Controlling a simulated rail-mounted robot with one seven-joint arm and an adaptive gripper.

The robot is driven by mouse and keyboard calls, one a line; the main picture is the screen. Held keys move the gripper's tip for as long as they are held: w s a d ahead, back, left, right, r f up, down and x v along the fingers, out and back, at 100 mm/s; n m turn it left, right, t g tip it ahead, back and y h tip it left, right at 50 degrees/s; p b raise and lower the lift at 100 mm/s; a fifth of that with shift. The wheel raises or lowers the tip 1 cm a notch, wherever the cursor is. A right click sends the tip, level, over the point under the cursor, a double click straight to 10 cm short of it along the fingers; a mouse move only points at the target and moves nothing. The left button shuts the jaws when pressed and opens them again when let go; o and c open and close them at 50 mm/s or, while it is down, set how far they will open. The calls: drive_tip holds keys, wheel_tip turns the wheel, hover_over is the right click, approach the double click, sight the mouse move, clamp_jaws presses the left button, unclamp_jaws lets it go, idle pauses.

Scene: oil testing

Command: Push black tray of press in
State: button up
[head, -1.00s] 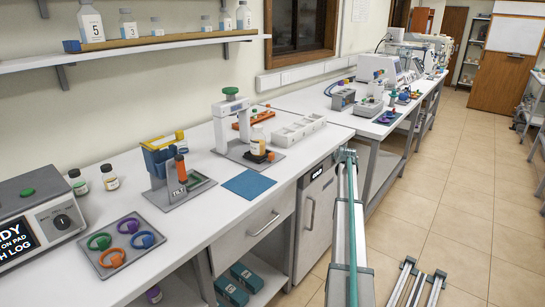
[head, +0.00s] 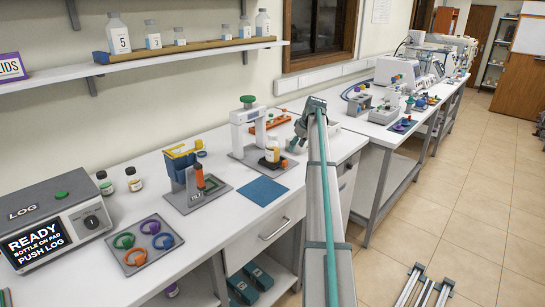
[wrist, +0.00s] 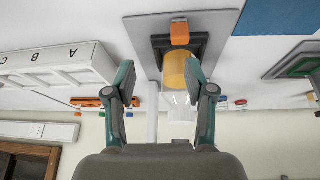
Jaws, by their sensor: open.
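The press (head: 248,115) is a white frame with a green knob on a grey base plate. Its black tray (head: 272,164) sticks out on the right side of the press, with an orange tab in front. A bottle with amber contents (head: 273,150) stands upright on the tray. In the wrist view, which looks upside down, the black tray (wrist: 160,44), orange tab (wrist: 180,33) and bottle (wrist: 176,75) lie ahead of my gripper (wrist: 165,80). The fingers are open and empty, apart from the tray. The head view shows my gripper (head: 296,144) just right of the bottle.
A white compartment rack marked A, B, C (wrist: 60,65) is beside my gripper. A blue mat (head: 262,190) lies in front of the press. A blue and yellow stand with an orange handle (head: 187,178) is to the left.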

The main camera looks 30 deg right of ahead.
sight(285, 160)
drive_tip(key=shift+n+g+y, duration=0.4)
drive_tip(key=p+x, duration=0.1)
drive_tip(key=x, duration=0.2)
drive_tip(key=a+p+x, duration=0.1)
drive_tip(key=x, duration=0.2)
drive_tip(key=a+x, duration=0.1)
drive_tip(key=x, duration=0.3)
drive_tip(key=shift+w+a+r+p, duration=0.15)
drive_tip(key=shift+w+a+p, duration=0.05)
drive_tip(key=shift+p, duration=0.2)
drive_tip(key=shift+c, duration=0.3)
clamp_jaws()
